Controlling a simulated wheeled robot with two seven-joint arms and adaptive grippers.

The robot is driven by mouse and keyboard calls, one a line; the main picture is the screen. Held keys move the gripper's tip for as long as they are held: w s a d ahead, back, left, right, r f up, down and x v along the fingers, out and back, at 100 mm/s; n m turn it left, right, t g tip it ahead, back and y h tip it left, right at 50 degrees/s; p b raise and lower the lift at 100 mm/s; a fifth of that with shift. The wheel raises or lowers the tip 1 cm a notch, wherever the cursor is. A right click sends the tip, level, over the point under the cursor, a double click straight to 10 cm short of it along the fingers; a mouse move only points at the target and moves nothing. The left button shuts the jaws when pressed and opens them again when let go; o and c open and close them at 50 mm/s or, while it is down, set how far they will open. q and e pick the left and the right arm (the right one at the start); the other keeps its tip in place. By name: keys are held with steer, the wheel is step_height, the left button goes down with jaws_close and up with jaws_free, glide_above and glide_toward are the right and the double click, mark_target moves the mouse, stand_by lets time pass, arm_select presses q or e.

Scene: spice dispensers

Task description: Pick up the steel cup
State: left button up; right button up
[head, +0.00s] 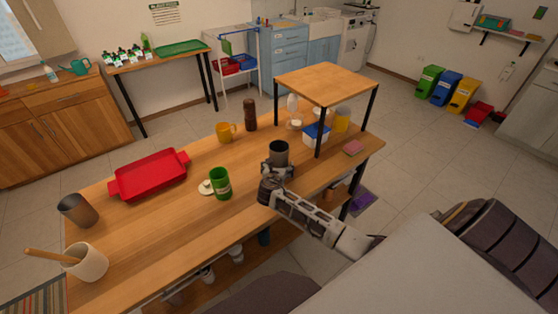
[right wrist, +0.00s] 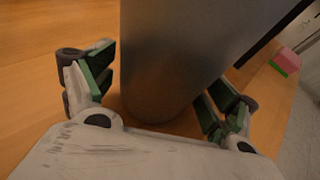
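The steel cup (head: 278,153), a dark grey cylinder with an open top, is upright near the middle of the wooden table in the head view. My right gripper (head: 277,170) is at its near side, low down. In the right wrist view the cup (right wrist: 185,55) fills the space between the two fingers of the gripper (right wrist: 160,85). The fingers are spread on either side of it, with a thin gap at the left finger. Contact at the right finger is unclear. The cup's base is partly hidden by the gripper. My left gripper is out of view.
On the table (head: 150,240), a green mug (head: 220,184), a yellow mug (head: 226,132) and a brown bottle (head: 250,115) stand near the cup. A raised shelf (head: 326,83) stands behind right.

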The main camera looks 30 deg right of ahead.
mark_target(278, 159)
steer(key=c, duration=0.8)
steer(key=shift+r, duration=0.55)
step_height(278, 159, up, 4)
steer(key=shift+r+p, duration=0.2)
steer(key=shift+p, duration=0.15)
step_height(278, 159, up, 4)
steer(key=shift+f, duration=0.1)
steer(key=shift+r, duration=0.4)
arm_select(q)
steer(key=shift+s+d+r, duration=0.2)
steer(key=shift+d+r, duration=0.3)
